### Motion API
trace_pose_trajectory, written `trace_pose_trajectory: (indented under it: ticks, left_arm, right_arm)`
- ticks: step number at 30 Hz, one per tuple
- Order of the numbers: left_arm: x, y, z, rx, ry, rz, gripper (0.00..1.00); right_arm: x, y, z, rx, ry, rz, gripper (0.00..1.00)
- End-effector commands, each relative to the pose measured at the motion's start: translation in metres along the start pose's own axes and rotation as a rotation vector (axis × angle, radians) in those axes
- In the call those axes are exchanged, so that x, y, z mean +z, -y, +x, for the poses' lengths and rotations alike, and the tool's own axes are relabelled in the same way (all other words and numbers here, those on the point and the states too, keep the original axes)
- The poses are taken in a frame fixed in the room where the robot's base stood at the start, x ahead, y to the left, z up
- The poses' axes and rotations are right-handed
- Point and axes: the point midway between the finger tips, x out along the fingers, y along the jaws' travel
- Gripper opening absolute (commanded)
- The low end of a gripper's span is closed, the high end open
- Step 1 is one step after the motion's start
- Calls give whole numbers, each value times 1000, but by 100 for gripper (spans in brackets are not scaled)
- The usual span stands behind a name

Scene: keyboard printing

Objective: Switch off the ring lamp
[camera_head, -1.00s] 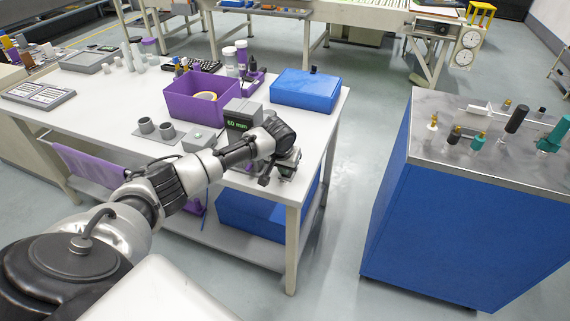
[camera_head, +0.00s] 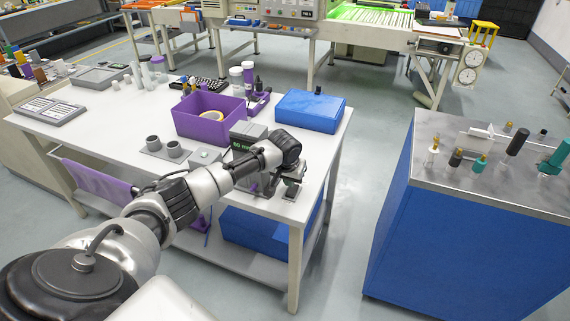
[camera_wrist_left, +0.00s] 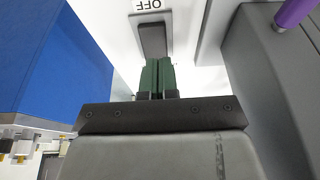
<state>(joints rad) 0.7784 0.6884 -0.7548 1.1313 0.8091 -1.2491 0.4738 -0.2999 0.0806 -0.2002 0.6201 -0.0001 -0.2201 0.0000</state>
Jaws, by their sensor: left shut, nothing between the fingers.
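My left gripper (camera_head: 290,192) is low beside the front right part of the white table, below the bent wrist of my arm. In the left wrist view its two green fingers (camera_wrist_left: 158,78) are pressed together with nothing between them. Their tips overlap the lower end of a dark grey switch (camera_wrist_left: 152,40) on a white surface; I cannot tell whether they touch it. A label reading OFF (camera_wrist_left: 148,5) is just above the switch. The ring lamp itself cannot be made out, and my arm hides part of that area. My right gripper is not in view.
On the white table (camera_head: 105,125) are a purple bin (camera_head: 205,118), a blue case (camera_head: 311,111) and a grey display box (camera_head: 243,134) partly behind my arm. A blue cabinet (camera_head: 440,240) stands to the right across clear floor.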

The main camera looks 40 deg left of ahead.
Motion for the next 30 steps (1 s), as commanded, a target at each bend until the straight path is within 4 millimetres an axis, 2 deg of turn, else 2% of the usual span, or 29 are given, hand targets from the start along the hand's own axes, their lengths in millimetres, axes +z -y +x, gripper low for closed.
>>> trace_pose_trajectory:
  ticks: [1,4,6,12,18,23,30]
  left_arm:
    - [-5,1,-16,1,1,0,0]
    - [-10,3,-32,1,0,0,0]
    - [-2,4,-36,0,-2,3,0]
    - [9,4,-76,-1,-2,3,0]
    - [17,3,-105,0,-2,2,0]
    - [20,3,-115,-1,0,0,0]
    - [20,3,-116,-1,1,0,0]
  right_arm:
    - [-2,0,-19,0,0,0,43]
    - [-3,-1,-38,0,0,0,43]
    - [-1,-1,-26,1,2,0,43]
    - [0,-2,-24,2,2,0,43]
    - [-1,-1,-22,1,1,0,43]
    - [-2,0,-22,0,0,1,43]
    - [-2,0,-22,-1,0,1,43]
